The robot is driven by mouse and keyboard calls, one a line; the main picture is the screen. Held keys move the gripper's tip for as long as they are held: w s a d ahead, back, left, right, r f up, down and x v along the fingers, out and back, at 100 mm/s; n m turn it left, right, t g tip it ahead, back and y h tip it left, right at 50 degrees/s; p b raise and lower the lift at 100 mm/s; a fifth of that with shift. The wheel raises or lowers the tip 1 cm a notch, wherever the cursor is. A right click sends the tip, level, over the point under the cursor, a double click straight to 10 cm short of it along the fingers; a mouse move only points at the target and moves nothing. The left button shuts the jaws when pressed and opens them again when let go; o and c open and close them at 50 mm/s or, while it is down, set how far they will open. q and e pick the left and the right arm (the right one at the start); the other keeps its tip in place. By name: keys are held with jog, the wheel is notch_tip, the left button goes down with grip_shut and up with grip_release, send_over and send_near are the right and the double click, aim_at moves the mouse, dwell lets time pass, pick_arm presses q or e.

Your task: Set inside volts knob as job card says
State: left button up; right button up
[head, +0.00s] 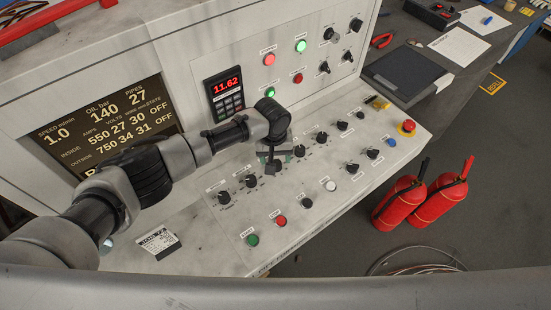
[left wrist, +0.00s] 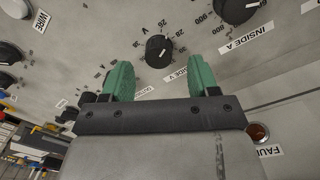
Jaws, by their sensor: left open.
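The inside volts knob (left wrist: 158,51) is round and black with a white pointer mark, in a ring of printed numbers. It shows in the left wrist view above a label reading INSIDE V. My left gripper (left wrist: 162,78) is open, its green fingers apart on either side below the knob, not visibly touching it. In the head view my left gripper (head: 274,158) is over the row of knobs and hides part of it. The display (head: 105,125) reads inside volts 27. A white card (head: 160,242) lies at the panel's lower left; its print is too small to read. My right gripper is out of view.
Neighbouring knobs sit close by, including one above the INSIDE A label (left wrist: 245,41). Green (head: 252,240) and red (head: 280,220) buttons line the front edge. A red mushroom button (head: 407,127) is at the right end. Red extinguishers (head: 437,203) stand on the floor at right.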

pick_arm(q)
notch_tip(320, 180, down, 2)
jog(key=shift+f, duration=0.1)
jog(key=shift+d+f, duration=0.15)
jog(key=shift+f, duration=0.15)
jog(key=shift+c, duration=0.4)
jog(key=c, duration=0.8)
jog(key=shift+c, duration=0.2)
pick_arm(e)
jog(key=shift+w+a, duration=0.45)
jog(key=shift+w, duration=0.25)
